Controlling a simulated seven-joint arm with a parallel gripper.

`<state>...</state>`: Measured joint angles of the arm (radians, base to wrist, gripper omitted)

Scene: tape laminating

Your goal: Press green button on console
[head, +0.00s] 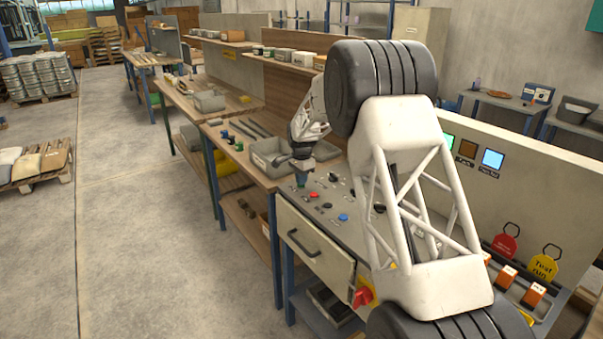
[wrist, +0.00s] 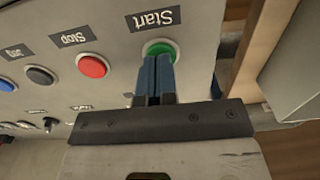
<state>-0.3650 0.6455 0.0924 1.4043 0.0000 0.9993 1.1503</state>
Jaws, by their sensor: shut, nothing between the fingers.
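The console (head: 352,238) stands at the front of the workbench, with a sloped grey panel of buttons. In the wrist view the green button (wrist: 160,46) sits under the upside-down "Start" label. My gripper (wrist: 157,60) is shut and empty, its blue fingertips over the near part of the green button. I cannot tell whether they touch it or hover just above. In the head view my gripper (head: 301,183) is at the panel's far left corner and hides the green button.
A red button (wrist: 93,66) marked "Stop" and a black button (wrist: 40,75) lie beside the green one. A grey bin (head: 268,158) stands just behind the console. A red knob (head: 363,297) is on the console's front. My arm covers the panel's right part.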

